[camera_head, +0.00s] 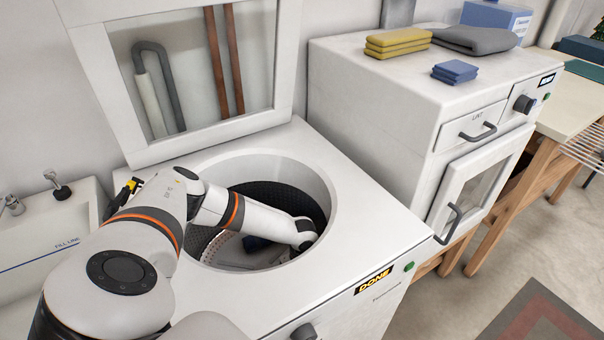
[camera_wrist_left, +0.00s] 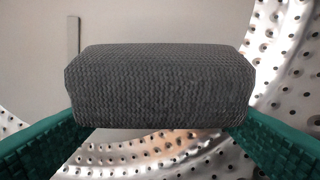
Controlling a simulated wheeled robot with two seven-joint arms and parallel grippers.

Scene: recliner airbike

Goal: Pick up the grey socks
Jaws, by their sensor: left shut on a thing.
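The grey socks (camera_wrist_left: 160,88) show in the left wrist view as a dark grey knitted block, level between the green finger pads. My left gripper (camera_wrist_left: 158,118) is shut on the block, with one finger at each side. Perforated metal drum wall lies around and below them. In the head view my left arm reaches through the round top opening of the white washer (camera_head: 372,258). My right gripper is in neither view.
The washer lid (camera_head: 104,70) stands open behind the opening. A white machine (camera_head: 375,105) to the right bears yellow folded cloths (camera_head: 398,42), blue folded cloths (camera_head: 455,71) and a grey folded cloth (camera_head: 473,39).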

